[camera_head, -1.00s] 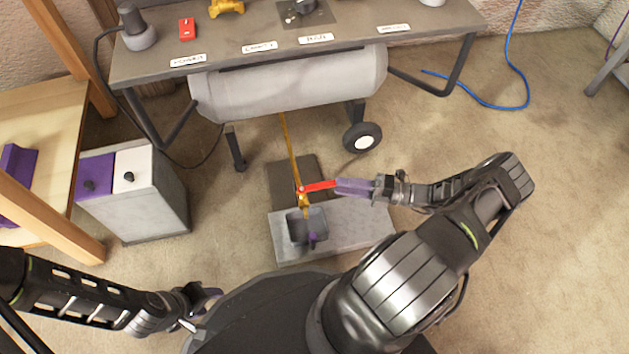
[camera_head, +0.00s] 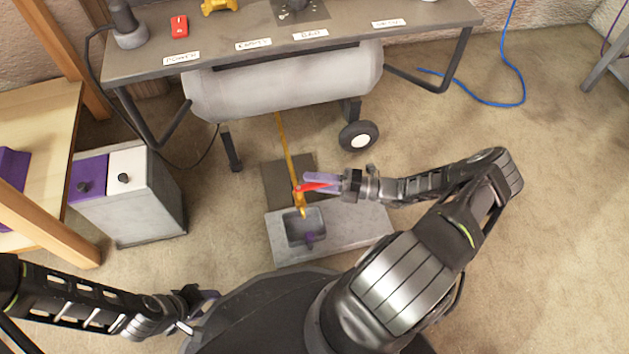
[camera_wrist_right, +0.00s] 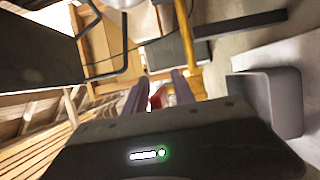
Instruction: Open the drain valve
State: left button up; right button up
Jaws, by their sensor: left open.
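The drain valve is a red lever (camera_head: 318,187) on a yellow pipe (camera_head: 286,148) that runs down from under the grey tank (camera_head: 285,88). The lever points right, crosswise to the pipe. My right gripper (camera_head: 312,181) has purple fingers around the lever from the right. In the right wrist view the fingers (camera_wrist_right: 158,88) are apart, with the red lever (camera_wrist_right: 157,97) between them; contact cannot be told. The pipe's lower end is over a grey bin (camera_head: 304,228) with a purple item inside. My left gripper (camera_head: 207,312) is open and empty at lower left.
The bin stands on a pale slab (camera_head: 352,228) beside a dark mat (camera_head: 273,187). A wheel (camera_head: 358,136) and tank leg are close behind. A two-lidded box (camera_head: 140,205) stands left. A labelled bench (camera_head: 225,50) overhangs the tank.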

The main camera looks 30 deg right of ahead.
grip_shut()
dwell(1.4)
